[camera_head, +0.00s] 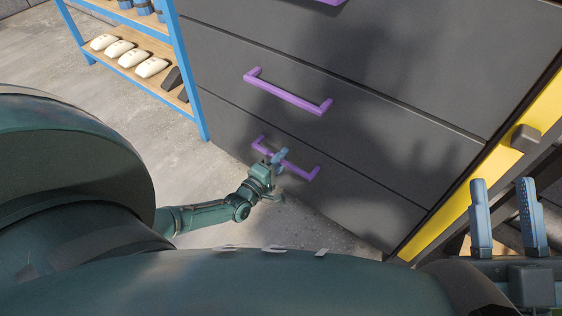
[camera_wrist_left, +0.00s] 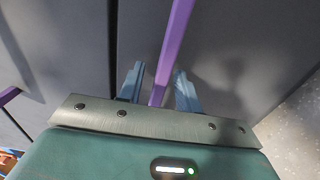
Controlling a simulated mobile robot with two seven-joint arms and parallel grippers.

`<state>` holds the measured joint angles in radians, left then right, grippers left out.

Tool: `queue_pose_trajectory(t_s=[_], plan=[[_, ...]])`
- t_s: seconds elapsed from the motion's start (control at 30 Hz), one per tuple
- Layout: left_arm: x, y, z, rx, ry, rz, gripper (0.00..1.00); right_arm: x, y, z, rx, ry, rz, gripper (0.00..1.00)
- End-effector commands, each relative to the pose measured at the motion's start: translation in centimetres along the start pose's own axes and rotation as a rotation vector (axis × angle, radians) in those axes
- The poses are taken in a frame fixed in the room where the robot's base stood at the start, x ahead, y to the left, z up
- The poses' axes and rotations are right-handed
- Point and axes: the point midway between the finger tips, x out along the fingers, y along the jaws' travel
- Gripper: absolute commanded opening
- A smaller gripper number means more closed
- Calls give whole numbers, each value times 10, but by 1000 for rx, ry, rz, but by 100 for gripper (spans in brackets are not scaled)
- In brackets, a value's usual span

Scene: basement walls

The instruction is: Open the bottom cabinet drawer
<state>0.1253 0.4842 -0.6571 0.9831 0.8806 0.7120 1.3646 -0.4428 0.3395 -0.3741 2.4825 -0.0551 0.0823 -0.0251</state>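The dark grey cabinet has a bottom drawer (camera_head: 365,190) whose front looks flush with the drawer above. Its purple bar handle (camera_head: 301,171) is partly covered by my left gripper (camera_head: 280,156). In the left wrist view the handle (camera_wrist_left: 175,45) runs down between the two blue fingertips of my left gripper (camera_wrist_left: 159,78). The fingers are apart, with a gap visible on each side of the bar; I see no clear contact. My right gripper (camera_head: 506,205) is open and empty at the right, by the cabinet's yellow side edge.
Another drawer with a purple handle (camera_head: 288,96) lies above, and part of a third handle (camera_head: 331,1) shows at the top. A blue shelf rack (camera_head: 188,75) with white items (camera_head: 134,57) stands left of the cabinet. The concrete floor (camera_head: 190,160) between is clear.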

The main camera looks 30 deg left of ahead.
Motion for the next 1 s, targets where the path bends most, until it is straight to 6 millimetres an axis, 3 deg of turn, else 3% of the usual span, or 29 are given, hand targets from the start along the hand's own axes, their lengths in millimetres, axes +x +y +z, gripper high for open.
queue_pose_trajectory(t_s=[0.2,0.6,1.0], plan=[[0,0,0,0,0,0,34,0,0,0,-2,1,0,36],[0,0,0,0,0,0,1,0,0,0,-1,1,0,36],[0,0,0,0,0,1,0,0,0,0,-1,0,0,36]])
